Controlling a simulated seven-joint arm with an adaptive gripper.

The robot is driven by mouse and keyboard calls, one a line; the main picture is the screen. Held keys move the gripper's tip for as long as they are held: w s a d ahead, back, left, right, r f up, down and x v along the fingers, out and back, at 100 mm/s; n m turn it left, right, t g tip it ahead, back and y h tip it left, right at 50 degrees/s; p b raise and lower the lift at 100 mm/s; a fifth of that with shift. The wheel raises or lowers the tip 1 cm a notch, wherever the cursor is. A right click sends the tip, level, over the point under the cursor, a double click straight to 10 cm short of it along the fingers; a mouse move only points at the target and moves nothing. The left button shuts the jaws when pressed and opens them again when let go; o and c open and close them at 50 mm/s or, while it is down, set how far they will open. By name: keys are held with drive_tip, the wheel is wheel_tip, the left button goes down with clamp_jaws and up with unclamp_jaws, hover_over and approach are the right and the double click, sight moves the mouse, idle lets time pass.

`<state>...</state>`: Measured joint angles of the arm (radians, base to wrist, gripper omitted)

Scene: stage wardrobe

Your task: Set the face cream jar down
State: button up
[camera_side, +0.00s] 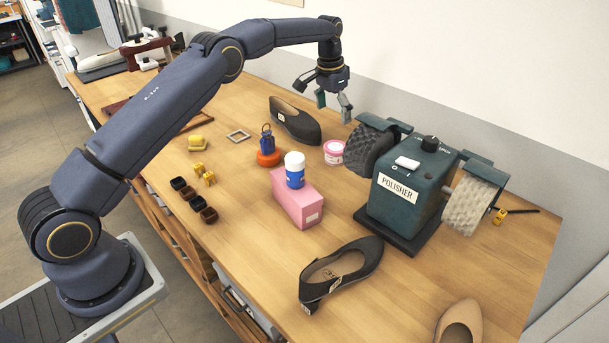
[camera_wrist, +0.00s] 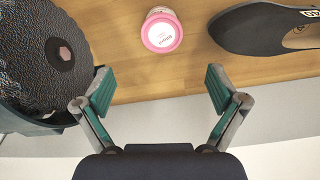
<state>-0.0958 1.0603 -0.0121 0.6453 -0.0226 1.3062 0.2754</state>
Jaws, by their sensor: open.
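The face cream jar (camera_side: 334,151) is small and pink with a white and pink lid. It stands upright on the wooden table, between a black shoe and the polisher. It also shows in the wrist view (camera_wrist: 161,31) at the top middle, with its lid facing the camera. My gripper (camera_side: 334,103) is open and empty, raised above the table behind the jar near the wall. In the wrist view its two green-padded fingers (camera_wrist: 160,92) are spread wide, and the jar lies beyond them, apart from both.
The teal polisher (camera_side: 409,191) with black and pale wheels stands right of the jar. A black shoe (camera_side: 296,121) lies to its left. A pink box (camera_side: 297,201) with a blue and white bottle (camera_side: 294,170) on top stands in front. The wall is close behind.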

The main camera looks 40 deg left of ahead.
drive_tip(key=s+d+r+t, duration=0.1)
drive_tip(key=s+r, duration=0.3)
drive_tip(key=r, duration=0.3)
drive_tip(key=s+d+r, duration=0.1)
drive_tip(key=s+r, duration=0.3)
drive_tip(key=r, duration=0.2)
drive_tip(key=s+d+r+n+t, duration=0.1)
drive_tip(key=s+r, duration=0.2)
drive_tip(key=s, duration=0.4)
drive_tip(key=s+d+r, duration=0.1)
drive_tip(key=s+r, duration=0.3)
drive_tip(key=s, duration=0.3)
drive_tip(key=s+f+t, duration=0.1)
drive_tip(key=s+f, duration=0.2)
drive_tip(key=s, duration=0.7)
drive_tip(key=s+d+f+n+t, duration=0.1)
drive_tip(key=s+f, duration=0.2)
drive_tip(key=s, duration=0.7)
drive_tip(key=shift+f, duration=0.4)
